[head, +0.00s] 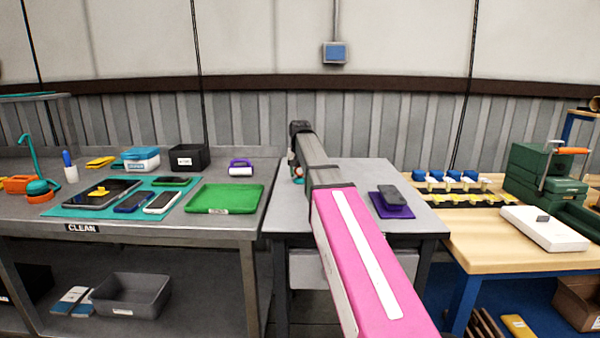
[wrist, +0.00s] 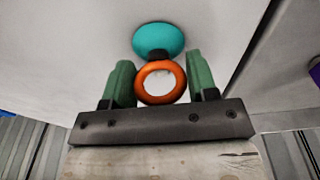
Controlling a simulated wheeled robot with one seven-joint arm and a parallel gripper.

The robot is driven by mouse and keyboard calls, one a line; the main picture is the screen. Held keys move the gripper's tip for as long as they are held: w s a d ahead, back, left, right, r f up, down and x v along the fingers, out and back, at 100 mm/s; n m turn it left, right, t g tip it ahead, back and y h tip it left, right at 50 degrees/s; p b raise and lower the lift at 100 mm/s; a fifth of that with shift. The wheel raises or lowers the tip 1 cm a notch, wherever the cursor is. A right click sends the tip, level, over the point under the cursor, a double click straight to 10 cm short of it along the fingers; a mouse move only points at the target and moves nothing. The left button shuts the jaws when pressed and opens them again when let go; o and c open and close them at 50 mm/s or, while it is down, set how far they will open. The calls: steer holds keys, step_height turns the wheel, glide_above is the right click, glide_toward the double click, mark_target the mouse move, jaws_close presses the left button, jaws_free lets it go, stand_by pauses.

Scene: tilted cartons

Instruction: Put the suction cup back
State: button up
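The suction cup has a teal cup (wrist: 158,38) and an orange ring handle (wrist: 159,98). It is in the middle of the wrist view, over the light grey table surface. My gripper (wrist: 161,70) has its two green fingers on either side of the ring, very close to it. I cannot tell whether they press on it or leave a small gap. In the head view my gripper is mostly hidden behind my arm at the left of the middle table. A bit of the teal cup (head: 298,180) shows there at table height. Whether it rests on the table is unclear.
The grey middle table (head: 350,190) has a dark block on a purple pad (head: 391,208) at right. The left bench holds a green tray (head: 224,198), phones on a teal mat, and a black bin (head: 189,157). A wooden bench (head: 480,245) with a green toolbox stands right.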

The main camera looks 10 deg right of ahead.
mark_target(300, 181)
steer(key=o, duration=0.3)
step_height(300, 181, up, 12)
steer(key=s, duration=0.1)
steer(key=shift+s+a, duration=0.2)
steer(key=shift+s, duration=0.2)
steer(key=shift+r, duration=0.1)
